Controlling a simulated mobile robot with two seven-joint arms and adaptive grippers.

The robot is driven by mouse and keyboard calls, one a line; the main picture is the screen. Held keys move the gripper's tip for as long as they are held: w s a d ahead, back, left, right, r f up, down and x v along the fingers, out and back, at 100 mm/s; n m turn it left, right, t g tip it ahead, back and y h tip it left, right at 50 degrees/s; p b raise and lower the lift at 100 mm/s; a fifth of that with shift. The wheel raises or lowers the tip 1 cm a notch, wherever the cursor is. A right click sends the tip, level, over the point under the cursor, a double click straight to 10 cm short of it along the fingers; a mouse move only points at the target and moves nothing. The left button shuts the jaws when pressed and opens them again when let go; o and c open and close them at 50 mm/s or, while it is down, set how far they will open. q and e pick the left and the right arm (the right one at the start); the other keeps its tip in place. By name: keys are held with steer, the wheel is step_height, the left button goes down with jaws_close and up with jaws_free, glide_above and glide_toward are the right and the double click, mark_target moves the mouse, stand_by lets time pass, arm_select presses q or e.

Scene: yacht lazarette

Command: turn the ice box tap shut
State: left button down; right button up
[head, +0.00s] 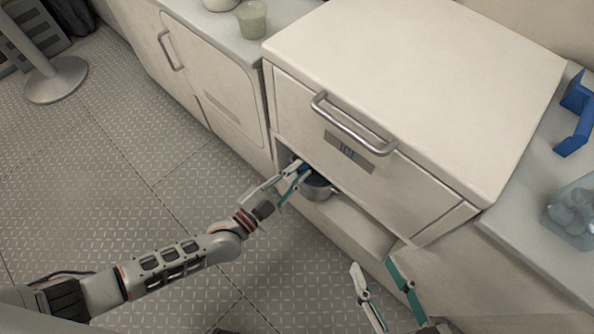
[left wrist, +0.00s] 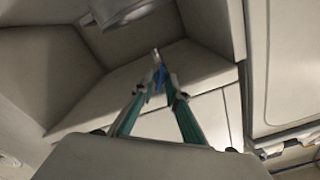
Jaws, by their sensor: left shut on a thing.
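The ice box (head: 420,80) is a cream cabinet with a metal handle and an "ICE" label above an open recess. In the recess, a small blue tap handle (head: 304,168) shows in part behind my left gripper (head: 292,176). In the left wrist view the fingers of my left gripper (left wrist: 158,85) close on the blue tap handle (left wrist: 159,74), with a grey metal piece just beyond it. The gripper hides much of the tap, and I cannot tell how far it is turned. My right gripper (head: 378,277) is open and empty, in front of the cabinet's lower part.
A metal pot (head: 318,188) stands in the recess under the tap, close to my left gripper. A blue scoop-like object (head: 575,113) and a clear tub of ice-like lumps (head: 573,212) are on the right counter. A cup (head: 252,19) stands at the back left. The floor at left is mostly clear.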

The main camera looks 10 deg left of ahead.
arm_select(q)
steer(key=c, duration=2)
jaws_free()
steer(key=shift+a, duration=0.1)
steer(key=shift+v, duration=4.05)
